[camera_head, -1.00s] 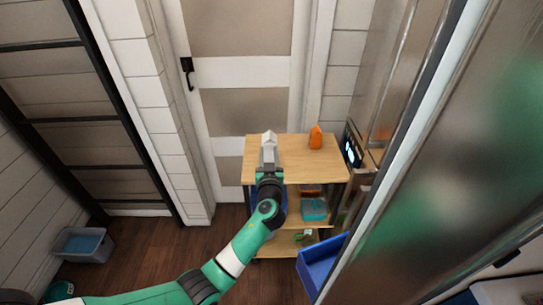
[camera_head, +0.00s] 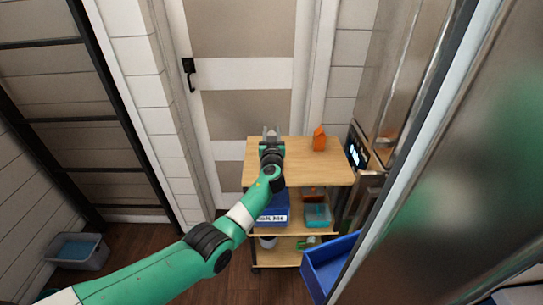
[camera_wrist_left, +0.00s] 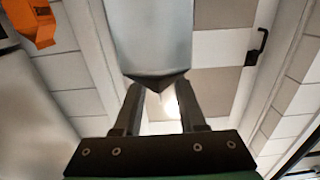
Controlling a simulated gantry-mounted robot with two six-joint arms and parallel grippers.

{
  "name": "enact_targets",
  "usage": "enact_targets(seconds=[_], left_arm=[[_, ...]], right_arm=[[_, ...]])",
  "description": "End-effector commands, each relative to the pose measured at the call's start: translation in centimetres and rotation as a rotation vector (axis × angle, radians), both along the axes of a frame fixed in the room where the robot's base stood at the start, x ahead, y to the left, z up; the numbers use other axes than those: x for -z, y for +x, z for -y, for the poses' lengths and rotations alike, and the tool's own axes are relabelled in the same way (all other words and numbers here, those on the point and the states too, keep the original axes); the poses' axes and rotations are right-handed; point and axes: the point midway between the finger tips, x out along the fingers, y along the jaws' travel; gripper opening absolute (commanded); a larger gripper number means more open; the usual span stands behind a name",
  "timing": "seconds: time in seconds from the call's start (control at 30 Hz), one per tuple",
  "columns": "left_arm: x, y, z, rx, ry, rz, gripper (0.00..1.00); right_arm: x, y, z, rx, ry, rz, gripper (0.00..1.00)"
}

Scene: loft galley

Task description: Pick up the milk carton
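The milk carton (camera_wrist_left: 152,38) is pale grey-white. In the left wrist view it stands large at the top centre, its peaked end pointing down the picture toward the gripper. My left gripper (camera_wrist_left: 160,98) has its two dark fingers apart, with bright background between them; the carton's edge covers the fingertips, and I see no grip on it. In the head view my left gripper (camera_head: 271,133) is above the cart's top shelf, and I cannot clearly make out the carton there. My right gripper is not in view.
An orange carton (camera_head: 319,138) stands on the cart's wooden top (camera_head: 310,172), right of my gripper; it also shows in the wrist view (camera_wrist_left: 38,22). Lower shelves hold a blue bin (camera_head: 274,211) and a teal box (camera_head: 317,215). A steel appliance (camera_head: 455,170) closes the right side.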

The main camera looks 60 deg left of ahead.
Motion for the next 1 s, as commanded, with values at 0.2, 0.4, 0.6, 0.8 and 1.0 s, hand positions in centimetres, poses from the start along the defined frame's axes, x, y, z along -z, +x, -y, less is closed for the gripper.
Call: enact_targets(seconds=[0.2, 0.4, 0.6, 0.8, 1.0], left_arm=[[-0.09, 0.00, 0.01, 0.000, 0.000, 0.000, 0.33], [-0.08, -0.01, 0.03, 0.000, 0.000, 0.000, 0.00], [-0.06, -0.01, 0.04, 0.000, 0.000, 0.000, 0.00], [-0.06, -0.01, 0.04, 0.000, 0.000, 0.000, 0.00], [-0.05, -0.01, 0.04, 0.000, 0.000, 0.000, 0.00]], right_arm=[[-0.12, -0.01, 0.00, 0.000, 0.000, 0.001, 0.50], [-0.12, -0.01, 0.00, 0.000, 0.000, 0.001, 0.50], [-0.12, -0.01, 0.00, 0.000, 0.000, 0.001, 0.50], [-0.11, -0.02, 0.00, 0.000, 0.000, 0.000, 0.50], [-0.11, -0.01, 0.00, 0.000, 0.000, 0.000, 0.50]])
